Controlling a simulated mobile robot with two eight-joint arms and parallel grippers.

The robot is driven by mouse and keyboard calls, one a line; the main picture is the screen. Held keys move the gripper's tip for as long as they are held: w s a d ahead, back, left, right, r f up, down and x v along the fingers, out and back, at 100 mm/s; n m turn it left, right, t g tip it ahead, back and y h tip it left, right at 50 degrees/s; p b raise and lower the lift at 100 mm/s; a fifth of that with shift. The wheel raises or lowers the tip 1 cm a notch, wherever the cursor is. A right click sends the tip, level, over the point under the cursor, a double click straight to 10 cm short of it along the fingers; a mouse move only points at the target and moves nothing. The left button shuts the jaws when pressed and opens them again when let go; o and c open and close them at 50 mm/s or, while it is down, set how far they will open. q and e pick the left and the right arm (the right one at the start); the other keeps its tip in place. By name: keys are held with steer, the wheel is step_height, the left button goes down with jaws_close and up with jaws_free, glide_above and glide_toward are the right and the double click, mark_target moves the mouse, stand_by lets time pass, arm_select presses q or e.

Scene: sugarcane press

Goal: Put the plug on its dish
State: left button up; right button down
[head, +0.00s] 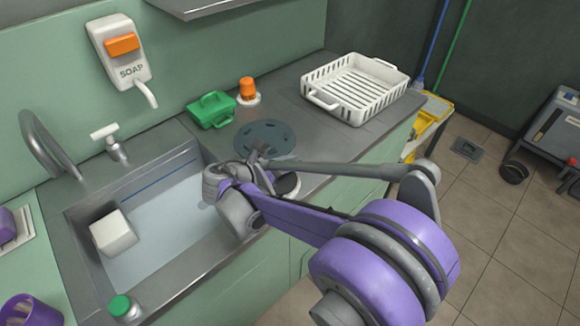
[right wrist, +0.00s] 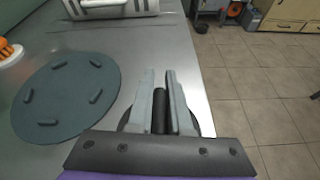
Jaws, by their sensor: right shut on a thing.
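My right gripper (right wrist: 160,88) is shut on a black upright stem, which I take to be the plug (right wrist: 160,112). A dark round edge shows on both sides under the fingers. In the head view my right wrist and arm cover most of this spot, at the counter's front edge right of the sink. My left gripper is not in view.
A white rack (head: 352,92) stands farther right. The sink (head: 165,215) holds a white block (head: 113,234).

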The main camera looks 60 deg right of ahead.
steer(key=shift+f, duration=0.65)
steer(key=c, duration=0.8)
jaws_free()
steer(key=shift+c, duration=0.2)
steer(key=shift+r, duration=0.1)
steer(key=p+v, duration=0.1)
steer(key=v, duration=1.1)
steer(key=shift+p, duration=0.3)
